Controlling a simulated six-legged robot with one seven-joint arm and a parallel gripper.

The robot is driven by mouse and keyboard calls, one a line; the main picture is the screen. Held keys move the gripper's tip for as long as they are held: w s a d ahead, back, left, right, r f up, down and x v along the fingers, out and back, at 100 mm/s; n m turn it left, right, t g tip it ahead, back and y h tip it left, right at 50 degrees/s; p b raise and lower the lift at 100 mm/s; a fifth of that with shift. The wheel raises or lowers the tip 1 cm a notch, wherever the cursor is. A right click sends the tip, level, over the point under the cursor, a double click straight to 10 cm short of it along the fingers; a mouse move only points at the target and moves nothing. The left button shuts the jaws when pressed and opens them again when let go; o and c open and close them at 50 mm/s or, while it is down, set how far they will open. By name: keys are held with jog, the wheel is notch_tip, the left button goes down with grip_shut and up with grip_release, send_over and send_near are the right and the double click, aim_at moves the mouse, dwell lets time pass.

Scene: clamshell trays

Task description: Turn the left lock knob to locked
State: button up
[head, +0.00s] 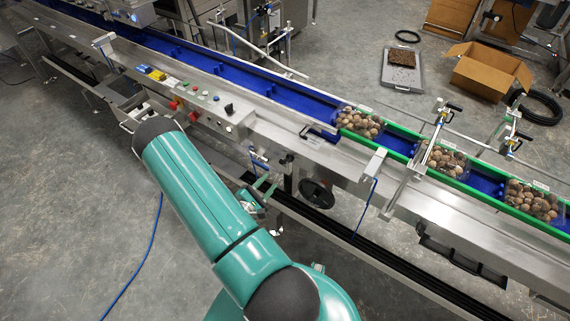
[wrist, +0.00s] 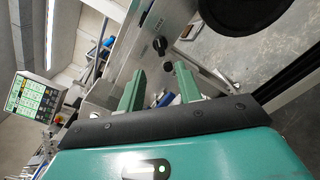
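A small black knob (wrist: 160,46) sits on a steel plate in the wrist view, beside a small printed label that is hard to read. Its setting is too small to tell. I cannot tell from the view whether it is the left lock knob. A dark knob shape (head: 286,158) shows on the conveyor's side in the head view. My gripper (wrist: 160,84) is open, its two teal fingers apart with nothing held, pointing toward the plate and short of the knob. In the head view my gripper (head: 264,184) is partly hidden by my arm, beside the conveyor's side.
A black handwheel (head: 316,193) is right of my gripper; a large black round part (wrist: 238,14) is close in the wrist view. A control panel (head: 205,110) with buttons lies to the left. Clear trays of brown contents (head: 359,122) sit on the blue conveyor (head: 250,85).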

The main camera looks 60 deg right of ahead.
aim_at(286, 162)
jog(key=d, duration=0.3)
jog(key=s+d, duration=0.1)
jog(key=d, duration=0.7)
jog(key=shift+s+d, duration=0.1)
jog(key=shift+s, duration=0.3)
jog(key=c, duration=0.7)
